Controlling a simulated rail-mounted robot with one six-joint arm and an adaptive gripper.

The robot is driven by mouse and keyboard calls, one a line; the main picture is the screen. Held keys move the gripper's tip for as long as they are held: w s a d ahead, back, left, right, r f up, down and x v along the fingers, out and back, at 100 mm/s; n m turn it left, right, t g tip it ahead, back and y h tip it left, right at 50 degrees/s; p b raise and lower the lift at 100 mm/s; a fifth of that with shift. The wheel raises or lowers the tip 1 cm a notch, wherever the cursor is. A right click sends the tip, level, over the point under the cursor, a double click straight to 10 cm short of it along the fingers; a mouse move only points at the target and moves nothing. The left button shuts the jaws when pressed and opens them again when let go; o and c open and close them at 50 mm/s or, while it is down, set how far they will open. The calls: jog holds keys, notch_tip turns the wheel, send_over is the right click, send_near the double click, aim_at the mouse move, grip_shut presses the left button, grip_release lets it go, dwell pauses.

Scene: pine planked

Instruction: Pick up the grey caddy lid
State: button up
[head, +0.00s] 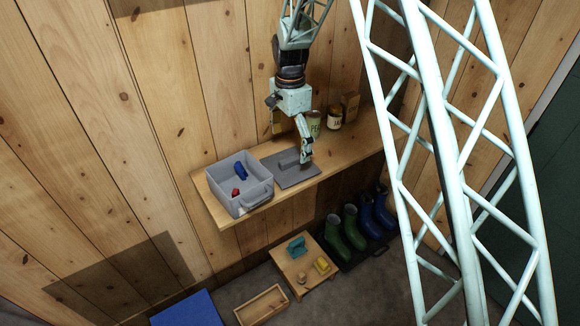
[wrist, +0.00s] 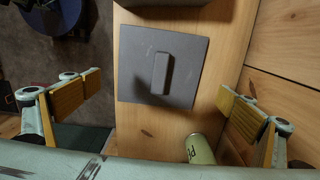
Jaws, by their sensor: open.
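The grey caddy lid (head: 292,178) lies flat on the wooden shelf, just right of the grey caddy (head: 250,205). A raised bar handle runs across its middle. In the wrist view the lid (wrist: 190,80) shows whole, a dark square with its handle (wrist: 162,73) upright in the picture. My gripper (head: 291,140) is above the lid, and one finger overlaps the lid's far right part in the head view. In the wrist view my gripper (wrist: 160,105) is wide open and empty, with one finger either side of the lid. I cannot tell the exact height gap.
The open caddy holds a blue item (head: 241,172) and a red item (head: 235,192). A green can (wrist: 200,149), a jar (head: 334,119) and a small box (head: 351,106) stand on the shelf to the right. Boots (head: 353,228) and a low stool (head: 300,265) are below.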

aim_at(290, 160)
jog(key=shift+f, duration=1.15)
jog(key=shift+f, duration=0.15)
jog(key=shift+f, duration=2.45)
jog(key=shift+c, duration=0.9)
jog(key=shift+s, duration=0.15)
jog(key=c, duration=1.7)
jog(key=shift+f, duration=0.1)
